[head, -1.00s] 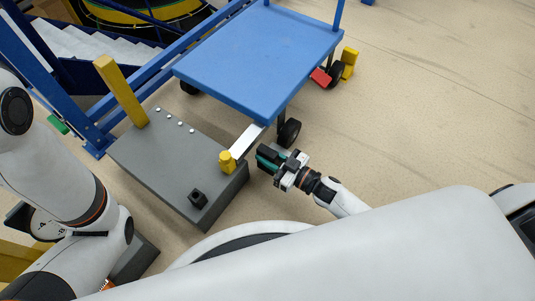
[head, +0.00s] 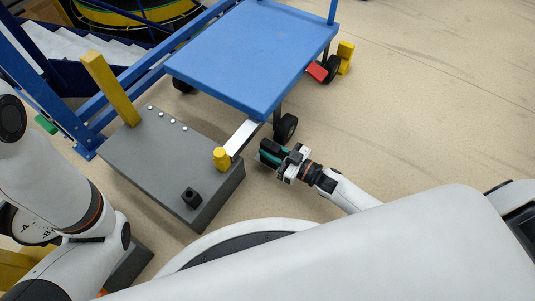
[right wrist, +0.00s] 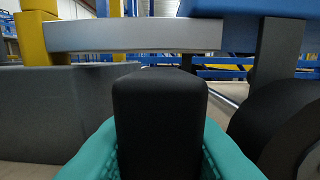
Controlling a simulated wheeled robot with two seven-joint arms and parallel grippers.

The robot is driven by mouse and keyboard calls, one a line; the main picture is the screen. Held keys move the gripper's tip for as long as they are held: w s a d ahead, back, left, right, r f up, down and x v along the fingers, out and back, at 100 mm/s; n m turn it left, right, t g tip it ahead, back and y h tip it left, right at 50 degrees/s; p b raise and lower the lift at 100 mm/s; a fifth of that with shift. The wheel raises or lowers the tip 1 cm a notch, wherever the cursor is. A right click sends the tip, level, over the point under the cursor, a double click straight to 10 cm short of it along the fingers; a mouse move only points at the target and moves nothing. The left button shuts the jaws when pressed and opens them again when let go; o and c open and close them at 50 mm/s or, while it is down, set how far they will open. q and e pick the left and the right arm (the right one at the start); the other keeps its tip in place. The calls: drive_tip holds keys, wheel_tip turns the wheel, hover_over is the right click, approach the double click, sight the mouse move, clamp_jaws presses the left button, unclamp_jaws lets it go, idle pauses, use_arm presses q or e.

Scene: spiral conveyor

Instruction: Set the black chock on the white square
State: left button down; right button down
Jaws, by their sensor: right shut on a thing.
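The black chock (right wrist: 160,120) is between the teal fingers of my right gripper, which is shut on it. It fills the middle of the right wrist view. In the head view my right gripper (head: 270,154) is low beside the blue cart (head: 245,50), just right of the grey block's end and near the cart's black wheel (head: 286,128). The chock shows there as a dark shape among the fingers, hard to separate. I cannot make out a white square on the floor. My left arm enters at the left; its gripper is not in view.
A grey block (head: 160,165) with a yellow post (head: 111,88), yellow knob (head: 221,157) and black socket (head: 191,198) stands left of the gripper. A silver plate (head: 242,137) spans toward the cart. A red wedge (head: 317,71) lies by the far wheel. Floor at right is clear.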

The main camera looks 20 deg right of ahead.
drive_tip(key=shift+w+d, duration=0.15)
drive_tip(key=shift+d, duration=0.1)
drive_tip(key=c, duration=1.1)
unclamp_jaws()
drive_tip(key=p+v, duration=0.5)
drive_tip(key=v, duration=0.6)
drive_tip(key=shift+d+r, duration=0.1)
drive_tip(key=shift+s+d, duration=0.25)
drive_tip(key=shift+s, duration=0.15)
